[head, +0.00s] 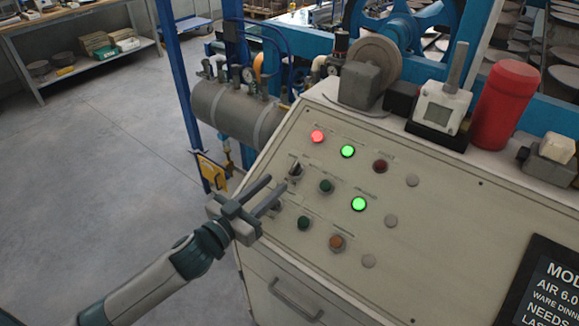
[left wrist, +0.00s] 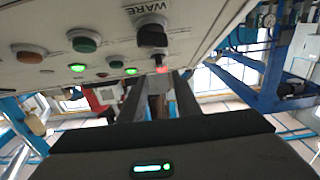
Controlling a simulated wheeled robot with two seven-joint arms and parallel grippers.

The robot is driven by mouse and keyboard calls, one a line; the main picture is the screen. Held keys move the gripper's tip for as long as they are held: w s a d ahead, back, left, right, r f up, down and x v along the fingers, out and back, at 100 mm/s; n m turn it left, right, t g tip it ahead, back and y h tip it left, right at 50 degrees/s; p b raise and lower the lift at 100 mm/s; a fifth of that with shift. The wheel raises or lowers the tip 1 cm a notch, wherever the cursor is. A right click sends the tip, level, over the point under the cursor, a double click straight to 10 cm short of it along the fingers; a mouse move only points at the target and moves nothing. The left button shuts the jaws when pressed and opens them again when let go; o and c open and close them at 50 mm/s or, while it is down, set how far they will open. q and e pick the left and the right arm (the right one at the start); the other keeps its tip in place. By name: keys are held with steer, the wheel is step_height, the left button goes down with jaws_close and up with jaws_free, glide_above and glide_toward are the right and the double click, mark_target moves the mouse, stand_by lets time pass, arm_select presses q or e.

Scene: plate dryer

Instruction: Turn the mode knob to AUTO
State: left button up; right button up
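A black knob (head: 295,170) with a pale pointer shows at the left of the control panel's middle row in the head view; its label is too small to read. In the left wrist view a black knob (left wrist: 152,36) sits beside the label "WARE". A smaller knob stem (left wrist: 158,60) shows beyond it, in front of a red glow. I cannot tell which knob is the mode knob. My left gripper (head: 276,182) is open at the panel's left edge, its fingers just left of and below the middle-row knob, covering part of the lower row. No contact is visible. My right gripper is out of view.
The sloping panel (head: 440,205) carries several buttons, including a lit red lamp (head: 317,136) and lit green lamps (head: 348,151). Open floor lies left.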

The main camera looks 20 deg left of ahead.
mark_target(293, 167)
arm_select(q)
steer(key=p+x, duration=0.2)
steer(key=x, duration=0.6)
steer(key=c, duration=0.7)
jaws_close()
